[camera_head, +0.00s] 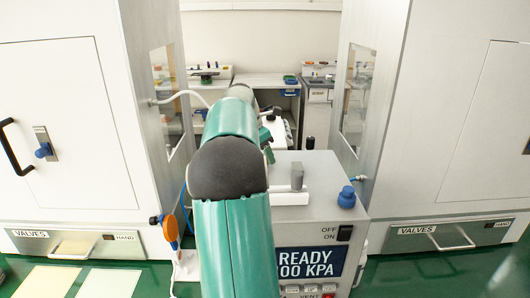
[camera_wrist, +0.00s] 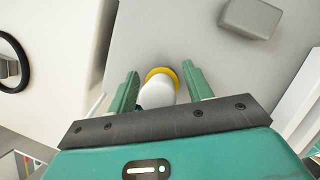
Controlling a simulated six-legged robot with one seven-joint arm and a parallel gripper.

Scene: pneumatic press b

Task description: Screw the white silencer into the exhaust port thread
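The white silencer (camera_wrist: 157,94) shows in the wrist view, between the two green fingers of my gripper (camera_wrist: 160,78). A yellow ring (camera_wrist: 160,72) surrounds its far end, against a grey surface. The fingers stand apart on either side of the silencer, with narrow gaps visible near the tips, so my gripper looks open around it. The port thread is hidden, and I cannot tell how deeply the silencer sits.
The grey press unit (camera_head: 310,216) carries a READY display (camera_head: 308,263), an OFF/ON switch (camera_head: 345,233) and a blue knob (camera_head: 346,197). A grey block (camera_wrist: 251,17) sits near my gripper. Large white cabinets (camera_head: 65,120) stand on both sides. An orange gauge-like part (camera_head: 170,230) stands left of my arm.

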